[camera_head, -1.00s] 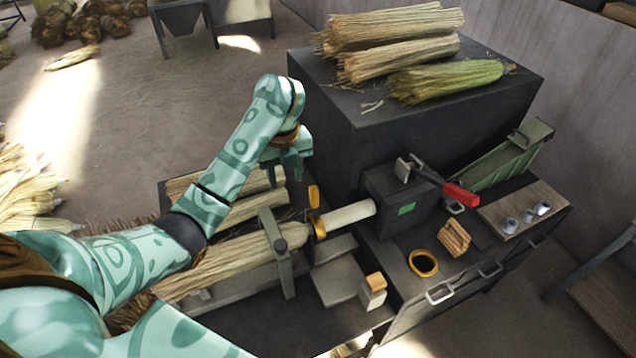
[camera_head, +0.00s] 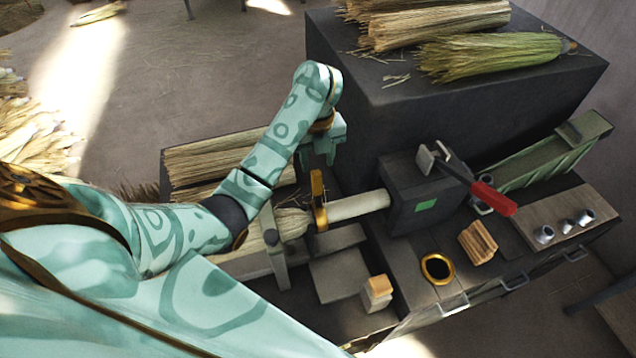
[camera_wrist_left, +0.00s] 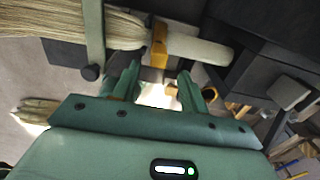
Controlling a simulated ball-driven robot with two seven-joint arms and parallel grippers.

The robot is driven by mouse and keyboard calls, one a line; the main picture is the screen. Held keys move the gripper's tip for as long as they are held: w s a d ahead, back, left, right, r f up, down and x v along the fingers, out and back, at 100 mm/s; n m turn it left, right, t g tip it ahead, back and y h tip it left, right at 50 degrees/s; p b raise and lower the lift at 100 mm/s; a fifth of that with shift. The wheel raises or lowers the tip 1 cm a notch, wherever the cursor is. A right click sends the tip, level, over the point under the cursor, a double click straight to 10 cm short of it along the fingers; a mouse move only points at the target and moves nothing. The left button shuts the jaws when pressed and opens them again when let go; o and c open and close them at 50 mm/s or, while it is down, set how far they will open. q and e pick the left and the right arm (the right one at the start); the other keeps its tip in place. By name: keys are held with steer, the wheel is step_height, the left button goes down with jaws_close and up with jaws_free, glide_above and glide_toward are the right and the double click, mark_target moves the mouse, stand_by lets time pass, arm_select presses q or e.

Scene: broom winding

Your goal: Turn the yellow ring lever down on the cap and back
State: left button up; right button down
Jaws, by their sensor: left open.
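The yellow ring lever (camera_head: 317,184) stands up from a yellow ring around the joint between the straw broom head (camera_head: 290,222) and the pale cylindrical cap (camera_head: 358,206). In the left wrist view the lever (camera_wrist_left: 160,46) lies just beyond the fingers, near the middle. My left gripper (camera_head: 321,163) hangs just above the lever's upper end, fingers down, open and empty. In the wrist view its two fingers (camera_wrist_left: 160,88) are spread apart with nothing between them. Whether a finger touches the lever I cannot tell. My right gripper is not in view.
A dark box (camera_head: 425,195) with a green patch and red-handled lever (camera_head: 492,198) stands right of the cap. A large dark block (camera_head: 420,115) behind carries straw bundles. A clamp bar (camera_head: 274,246) crosses the broom. A gold-rimmed hole (camera_head: 437,284) and wooden blocks are in front.

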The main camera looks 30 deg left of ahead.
mark_target(316, 173)
arm_select(q)
step_height(316, 173, down, 5)
steer(key=shift+s+r+b, duration=0.1)
steer(key=shift+s+b, duration=0.05)
steer(key=shift+b, duration=0.55)
steer(key=shift+f, duration=0.6)
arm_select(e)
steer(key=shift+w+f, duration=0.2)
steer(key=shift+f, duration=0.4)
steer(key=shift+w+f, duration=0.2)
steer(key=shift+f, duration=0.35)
arm_select(q)
jaws_close()
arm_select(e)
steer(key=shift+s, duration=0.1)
